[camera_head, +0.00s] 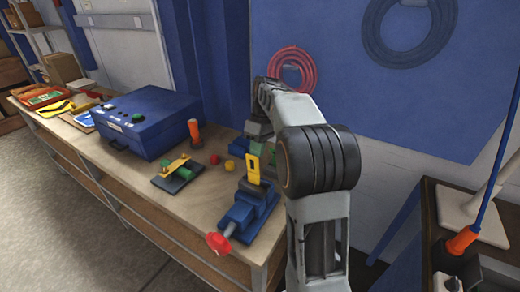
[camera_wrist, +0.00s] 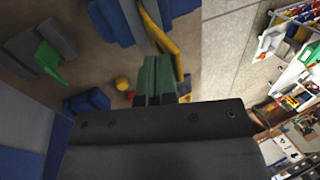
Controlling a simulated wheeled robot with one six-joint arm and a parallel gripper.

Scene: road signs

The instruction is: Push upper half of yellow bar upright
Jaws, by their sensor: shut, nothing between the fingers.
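The yellow bar (camera_head: 253,171) stands up from the jaws of a blue vise (camera_head: 241,217) on the workbench. In the wrist view the bar (camera_wrist: 163,36) looks bent, with one part running along the right side of my fingers. My gripper (camera_wrist: 153,98) has green fingers that are shut with nothing between them. In the head view my gripper (camera_head: 263,150) is just behind the bar's upper half, partly hidden by my arm. The fingers are close beside the bar; I cannot tell whether they touch it.
A blue box (camera_head: 148,122) stands to the left on the bench. A dark plate with green parts and a yellow strip (camera_head: 176,167) lies nearer the vise. An orange-handled tool (camera_head: 194,132) and small red and yellow balls (camera_head: 229,165) are behind. The vise's red handle (camera_head: 218,244) overhangs the front edge.

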